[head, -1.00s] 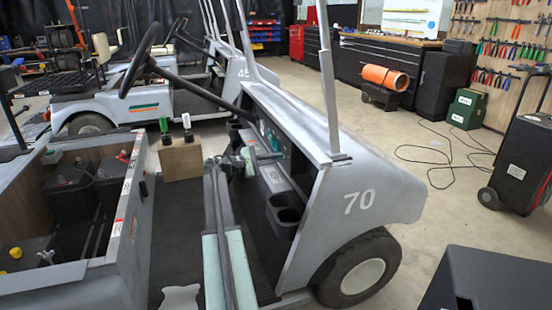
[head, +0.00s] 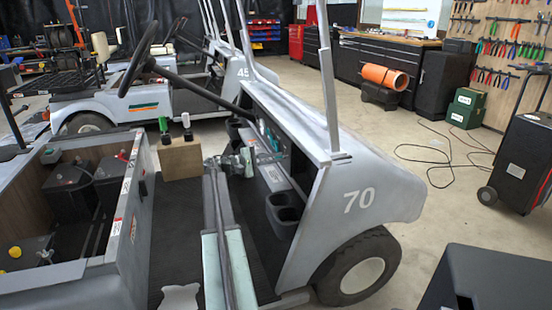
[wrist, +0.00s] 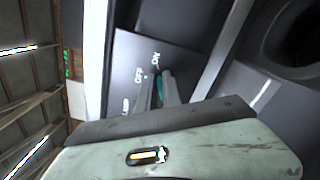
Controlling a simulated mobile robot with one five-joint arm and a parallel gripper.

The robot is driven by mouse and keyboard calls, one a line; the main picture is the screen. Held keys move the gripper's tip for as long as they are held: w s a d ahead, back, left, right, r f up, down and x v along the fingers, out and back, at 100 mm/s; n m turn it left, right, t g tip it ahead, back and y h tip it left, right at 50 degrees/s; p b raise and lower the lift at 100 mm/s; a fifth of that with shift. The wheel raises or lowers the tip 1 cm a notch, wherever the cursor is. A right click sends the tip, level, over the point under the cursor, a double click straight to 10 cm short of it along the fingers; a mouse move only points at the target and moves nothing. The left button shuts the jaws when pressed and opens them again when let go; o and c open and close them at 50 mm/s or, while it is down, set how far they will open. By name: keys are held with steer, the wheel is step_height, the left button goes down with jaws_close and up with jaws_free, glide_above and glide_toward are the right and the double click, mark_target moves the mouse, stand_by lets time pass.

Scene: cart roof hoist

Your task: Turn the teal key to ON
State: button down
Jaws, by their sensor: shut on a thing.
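The teal key (wrist: 159,89) shows as a small sliver in the wrist view, on a dark panel (wrist: 177,56) with white OFF and ON markings. My gripper (wrist: 160,86) is shut on the key, with one grey finger on each side of it. The fingers hide most of the key, so its exact angle is hard to tell. The upper ends of the fingers lie just below the ON marking. In the head view my gripper (head: 257,157) reaches the dashboard of the grey cart numbered 70 (head: 362,202).
A roof post (head: 329,90) rises from the dash.

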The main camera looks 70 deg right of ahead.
steer(key=c, duration=1.5)
jaws_free()
steer(key=shift+w, duration=0.15)
steer(key=v, duration=0.7)
steer(key=shift+w+a, duration=0.3)
